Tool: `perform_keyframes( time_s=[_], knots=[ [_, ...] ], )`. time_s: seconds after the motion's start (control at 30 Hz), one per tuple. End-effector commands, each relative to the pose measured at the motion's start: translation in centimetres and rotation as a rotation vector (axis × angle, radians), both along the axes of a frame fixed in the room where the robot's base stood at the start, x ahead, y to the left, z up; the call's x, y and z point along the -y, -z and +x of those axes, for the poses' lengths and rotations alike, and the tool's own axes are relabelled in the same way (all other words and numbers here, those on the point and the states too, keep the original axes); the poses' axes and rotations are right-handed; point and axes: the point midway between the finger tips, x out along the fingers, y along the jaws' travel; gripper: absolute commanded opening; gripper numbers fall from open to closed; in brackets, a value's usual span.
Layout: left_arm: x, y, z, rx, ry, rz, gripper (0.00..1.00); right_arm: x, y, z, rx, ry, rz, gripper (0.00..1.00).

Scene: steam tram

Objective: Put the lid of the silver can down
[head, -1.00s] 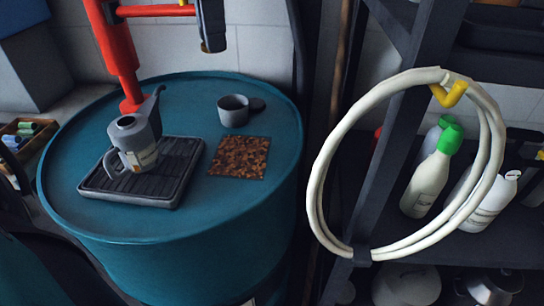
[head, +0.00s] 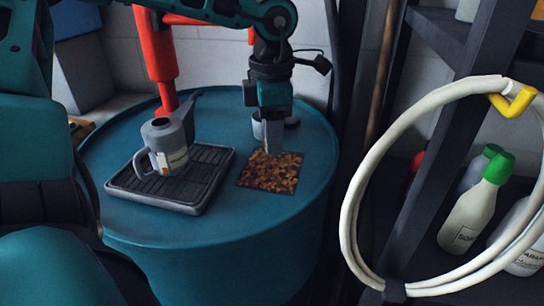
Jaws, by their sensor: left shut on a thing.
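The silver can (head: 165,150), a grey pot with a long spout, a handle and a label, stands upright on a black ribbed tray (head: 128,187). Its round top opening is uncovered. My left gripper (head: 272,146) points straight down over the brown speckled mat (head: 268,177), right of the can. It is shut on a small grey thing that fits the lid, mostly hidden by the fingers. I cannot tell whether it touches the mat. My right gripper is not in view.
All this stands on a teal drum top (head: 225,215) with a raised rim. A red pipe (head: 157,60) rises behind the can. A coiled white hose (head: 358,190) hangs at the right.

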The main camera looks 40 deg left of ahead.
Motion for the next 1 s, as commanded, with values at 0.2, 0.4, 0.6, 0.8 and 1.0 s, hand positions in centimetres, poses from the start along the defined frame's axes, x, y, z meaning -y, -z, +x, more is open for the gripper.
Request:
perform_keyframes(
  time_s=[0.2, 0.4, 0.6, 0.8, 1.0],
  knots=[
    [0.0, 2.1, -0.1, -0.003, -0.001, -0.001, 0.13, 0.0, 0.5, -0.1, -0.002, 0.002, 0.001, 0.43],
    [0.0, 4.6, -0.1, -0.002, 0.0, -0.001, 0.13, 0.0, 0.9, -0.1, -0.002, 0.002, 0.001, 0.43],
    [0.0, 4.5, 0.0, 0.001, 0.0, -0.001, 0.13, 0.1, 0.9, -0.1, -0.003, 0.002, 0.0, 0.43],
    [0.0, 5.0, 0.0, 0.001, -0.001, -0.001, 0.13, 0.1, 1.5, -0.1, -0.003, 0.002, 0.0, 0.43],
    [0.0, 4.8, 0.0, 0.0, -0.001, 0.0, 0.6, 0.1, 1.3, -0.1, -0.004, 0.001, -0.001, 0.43]
  ],
)
